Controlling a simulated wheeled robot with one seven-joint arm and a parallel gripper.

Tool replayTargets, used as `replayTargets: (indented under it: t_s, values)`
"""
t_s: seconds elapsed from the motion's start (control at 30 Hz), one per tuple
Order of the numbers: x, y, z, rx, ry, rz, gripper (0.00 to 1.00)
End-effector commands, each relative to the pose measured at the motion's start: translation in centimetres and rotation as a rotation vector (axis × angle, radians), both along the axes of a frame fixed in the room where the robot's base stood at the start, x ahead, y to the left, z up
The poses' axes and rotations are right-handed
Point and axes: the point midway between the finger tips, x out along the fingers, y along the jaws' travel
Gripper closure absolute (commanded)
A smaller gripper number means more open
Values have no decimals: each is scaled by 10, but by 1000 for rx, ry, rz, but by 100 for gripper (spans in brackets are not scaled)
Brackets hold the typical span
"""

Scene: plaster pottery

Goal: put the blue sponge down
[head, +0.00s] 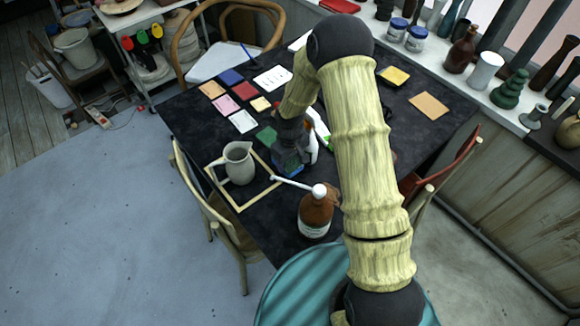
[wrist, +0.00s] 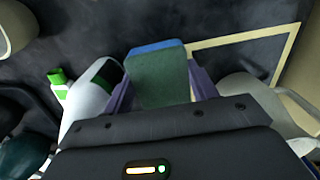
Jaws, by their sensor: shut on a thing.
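My gripper (wrist: 160,88) is shut on the blue sponge (wrist: 158,75), which has a dark green face and a blue end in the wrist view. The sponge sits between both fingers and points away from the wrist. In the head view the blue sponge (head: 285,168) shows low under my gripper (head: 290,152), over the dark table (head: 185,120), just right of a wooden frame (head: 238,207). I cannot tell whether the sponge touches the table. My arm hides part of the table behind it.
A grey pitcher (head: 239,165) stands inside the frame, close left of my gripper. A brown pump bottle (head: 315,215) stands in front, its white spout reaching toward the sponge. A white-and-green bottle (head: 319,127) is close behind. Coloured tiles (head: 225,104) lie farther back.

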Motion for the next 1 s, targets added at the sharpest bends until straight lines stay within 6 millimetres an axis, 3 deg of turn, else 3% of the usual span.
replayTargets:
  t_s: [0.17, 0.47, 0.83, 0.87, 0.93, 1.0]
  values:
    - [0, 0, -3, 0, 1, 0, 67]
    - [-1, 2, -36, -1, 1, 3, 67]
    - [0, -2, -41, 0, 0, -5, 67]
    - [0, -2, -40, 0, 0, -5, 39]
    - [0, -2, -40, 0, 0, -5, 25]
    - [0, -2, -40, 0, 0, -3, 21]
